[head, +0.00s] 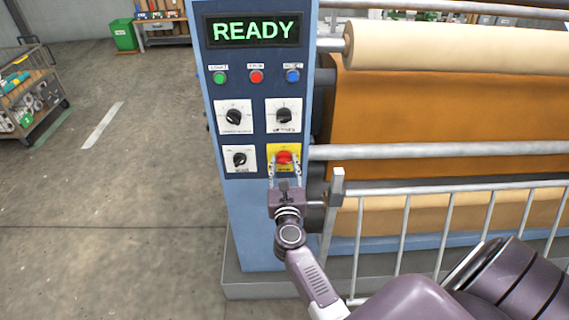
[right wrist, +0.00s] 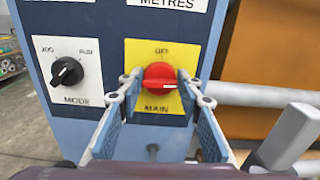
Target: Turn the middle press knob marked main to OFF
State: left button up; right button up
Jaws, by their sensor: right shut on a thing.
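The main knob (right wrist: 159,76) is red and sits on a yellow plate (right wrist: 139,55) marked OFF at the top and MAIN below. Its handle lies roughly level across the plate in the right wrist view. In the head view the red knob (head: 284,157) is at the lower right of the blue control panel. My right gripper (right wrist: 159,80) has a fingertip at each side of the knob and is shut on it. It also shows in the head view (head: 284,166), reaching up from below. My left gripper is in neither view.
A black mode knob (right wrist: 66,72) on a white plate is just left. Two more black knobs (head: 235,117) (head: 284,116) are above, under three coloured buttons and a display (head: 252,30) reading READY. A grey rail (head: 430,150) and guard fence (head: 449,223) stand to the right.

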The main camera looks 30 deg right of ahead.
jog(key=n+p, duration=0.1)
jog(key=n, duration=0.2)
jog(key=shift+r+p, duration=0.1)
jog(key=shift+p, duration=0.2)
jog(key=n+p, duration=0.1)
jog(key=n, duration=0.3)
jog(key=shift+w+a, duration=0.1)
jog(key=n+p, duration=0.2)
jog(key=n, duration=0.3)
jog(key=shift+n+p, duration=0.3)
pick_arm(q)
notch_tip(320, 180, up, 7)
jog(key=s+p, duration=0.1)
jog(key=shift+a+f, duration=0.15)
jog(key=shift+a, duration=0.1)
pick_arm(e)
jog(key=n, duration=0.4)
jog(key=shift+w+f+n, duration=0.1)
jog(key=shift+f+n, duration=0.1)
jog(key=shift+n, duration=0.1)
pick_arm(q)
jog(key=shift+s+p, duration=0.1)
jog(key=shift+p, duration=0.2)
pick_arm(e)
jog(key=o, duration=1.1)
jog(key=shift+f, duration=0.1)
jog(key=shift+o, duration=0.3)
jog(key=shift+f, duration=0.1)
